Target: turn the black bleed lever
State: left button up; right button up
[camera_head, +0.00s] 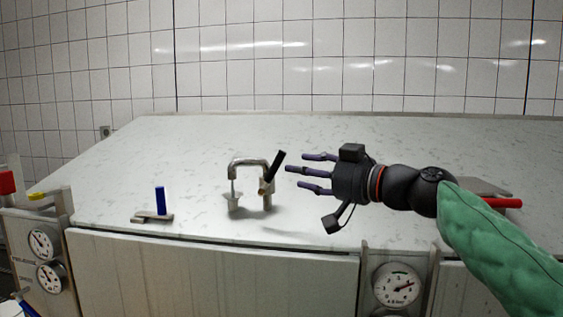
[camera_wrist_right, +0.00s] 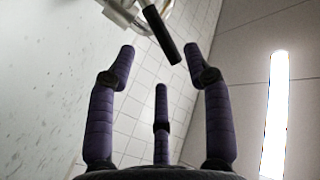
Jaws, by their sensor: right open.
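The black bleed lever (camera_head: 275,166) sticks up and tilts to the right from the right leg of a curved metal pipe (camera_head: 248,161) on the pale worktop. My right gripper (camera_head: 306,172) is just right of the lever, its fingers spread and pointing left at it. In the right wrist view the lever (camera_wrist_right: 161,36) shows at the top, beyond and between the open fingertips (camera_wrist_right: 158,62). Nothing is between the fingers, and I see no contact with the lever. My left gripper is not in view.
A blue lever (camera_head: 160,201) stands on a small metal base at the left front. A red handle (camera_head: 503,203) lies behind my right arm. Gauges (camera_head: 397,285) are set in the front panels. The worktop (camera_head: 345,135) behind the pipe is clear up to the tiled wall.

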aim_at(277, 166)
jog(key=p+x, duration=0.2)
jog(key=x, duration=0.4)
jog(key=shift+w+a+r+p, duration=0.1)
jog(key=shift+w+a+p, duration=0.15)
jog(key=shift+w+p, duration=0.1)
jog(key=shift+w+a, duration=0.3)
jog(key=shift+a, duration=0.15)
grip_shut()
